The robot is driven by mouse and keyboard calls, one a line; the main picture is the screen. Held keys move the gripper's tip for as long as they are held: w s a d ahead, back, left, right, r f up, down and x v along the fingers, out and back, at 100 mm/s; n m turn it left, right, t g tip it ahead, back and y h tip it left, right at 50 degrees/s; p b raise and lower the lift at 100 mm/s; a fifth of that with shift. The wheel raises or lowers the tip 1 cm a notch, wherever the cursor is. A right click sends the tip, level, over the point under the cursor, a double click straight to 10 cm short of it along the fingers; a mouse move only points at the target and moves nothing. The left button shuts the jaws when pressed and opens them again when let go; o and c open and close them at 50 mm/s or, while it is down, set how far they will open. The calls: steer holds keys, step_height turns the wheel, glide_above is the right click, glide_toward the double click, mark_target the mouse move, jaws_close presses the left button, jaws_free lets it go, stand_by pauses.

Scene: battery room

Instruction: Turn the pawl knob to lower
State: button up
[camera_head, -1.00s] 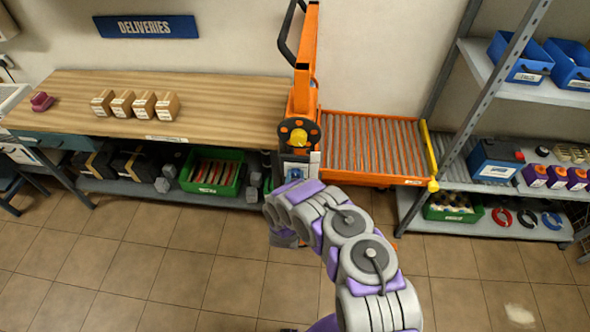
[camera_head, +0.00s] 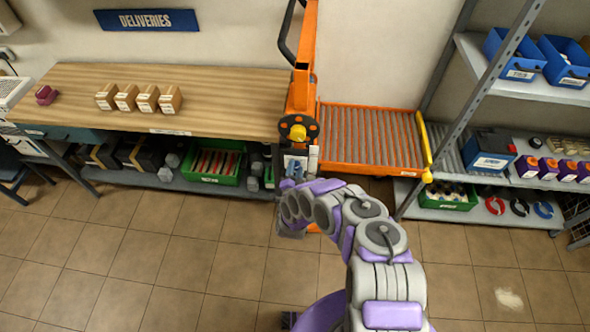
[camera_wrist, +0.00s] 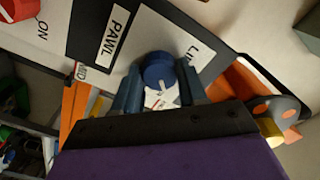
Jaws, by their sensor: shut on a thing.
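The blue pawl knob (camera_wrist: 158,71) sits on a panel with a white plate (camera_wrist: 112,35) reading "PAWL" in the wrist view. A second label beside it, starting "LI", is partly hidden. A pale pointer line on the knob points toward the bottom of the picture. My gripper (camera_wrist: 160,82) is shut on the knob, one dark finger on each side. In the head view, the control panel (camera_head: 299,158) is on the front of the orange lifter (camera_head: 304,75), below its hub. My arm hides part of this area there.
A red switch (camera_wrist: 18,10) marked "ON" is at upper left in the wrist view. A roller tray (camera_head: 370,138) extends right of the lifter, near a grey shelf rack (camera_head: 470,95). A wooden bench (camera_head: 200,90) is at left. The tiled floor (camera_head: 150,245) in front is open.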

steer(key=shift+s+f+m, duration=0.1)
steer(key=shift+f+m, duration=0.05)
steer(key=shift+m, duration=0.25)
steer(key=o, duration=1.1)
steer(key=shift+c, duration=0.2)
steer(key=s+a, duration=0.2)
steer(key=s, duration=1.5)
steer(key=shift+a+b, duration=0.2)
steer(key=shift+b, duration=0.1)
